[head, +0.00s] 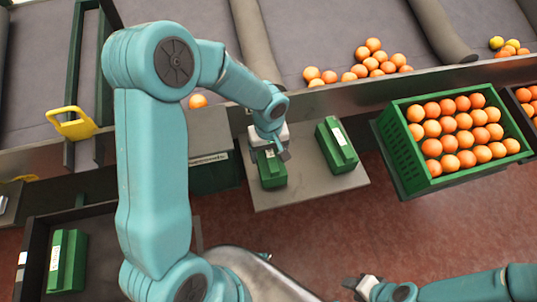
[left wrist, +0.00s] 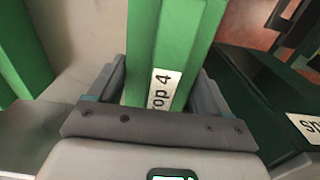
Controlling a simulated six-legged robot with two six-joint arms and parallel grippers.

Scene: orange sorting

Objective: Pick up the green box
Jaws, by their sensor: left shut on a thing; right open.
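A green box (head: 272,175) with a white label is at the left of a small grey platform (head: 300,193). My left gripper (head: 272,153) is over the box from above, shut on it. In the left wrist view the box (left wrist: 172,40), its label ending in "op 4", lies between the two fingers. I cannot tell whether it is off the platform. A second green box (head: 337,145) stands apart at the platform's right; it also shows in the left wrist view (left wrist: 22,55). My right gripper (head: 362,286) is open and empty, low over the floor.
Another green box (head: 67,262) lies in a dark tray (head: 33,250) at lower left. A green crate (head: 400,150) of oranges stands at the right. Sloped grey chutes with several oranges (head: 372,62) run behind. Red floor in front is clear.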

